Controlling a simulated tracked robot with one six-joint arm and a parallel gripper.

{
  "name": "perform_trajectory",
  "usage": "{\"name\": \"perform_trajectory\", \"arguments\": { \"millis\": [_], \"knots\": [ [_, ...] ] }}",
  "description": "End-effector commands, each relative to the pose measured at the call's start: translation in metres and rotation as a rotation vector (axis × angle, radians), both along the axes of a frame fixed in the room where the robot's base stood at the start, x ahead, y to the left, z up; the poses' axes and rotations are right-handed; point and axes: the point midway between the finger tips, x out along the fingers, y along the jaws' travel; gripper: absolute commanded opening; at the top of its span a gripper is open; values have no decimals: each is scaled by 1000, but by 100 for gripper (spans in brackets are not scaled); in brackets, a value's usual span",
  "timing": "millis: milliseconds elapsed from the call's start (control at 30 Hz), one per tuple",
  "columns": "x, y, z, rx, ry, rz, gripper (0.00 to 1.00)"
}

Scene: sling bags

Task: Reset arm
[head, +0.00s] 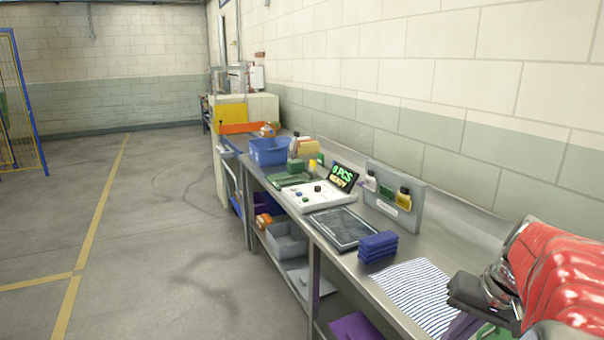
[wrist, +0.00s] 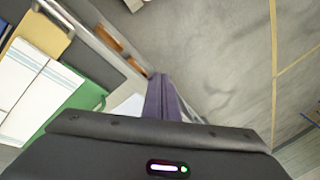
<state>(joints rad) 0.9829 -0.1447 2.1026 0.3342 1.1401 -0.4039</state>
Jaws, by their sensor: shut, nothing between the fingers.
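My arm, in a red cover, comes in at the right of the head view. My gripper (head: 458,328) is at the lower right of that view, its dark body at the near end of the steel bench (head: 455,225) and its purple fingers partly cut off by the frame. In the wrist view my gripper (wrist: 160,82) shows as purple fingers close together beyond the dark housing. It is shut, with nothing held between the fingers.
On the bench are a striped cloth (head: 412,295), a stack of dark blue items (head: 378,247), a dark tray (head: 343,229), a white board (head: 309,197), a bottle rack (head: 372,172) and a blue bin (head: 268,151). The wall borders the bench. Open floor (head: 170,230) lies left.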

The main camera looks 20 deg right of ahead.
Motion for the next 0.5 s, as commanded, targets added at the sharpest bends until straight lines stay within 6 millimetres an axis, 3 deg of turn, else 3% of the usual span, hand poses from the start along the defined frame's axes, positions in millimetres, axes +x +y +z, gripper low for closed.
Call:
{"name": "perform_trajectory", "arguments": {
  "millis": [200,500],
  "knots": [
    [22,43,8,-102,8,140,0],
    [40,103,17,-227,-12,308,0]
  ]
}}
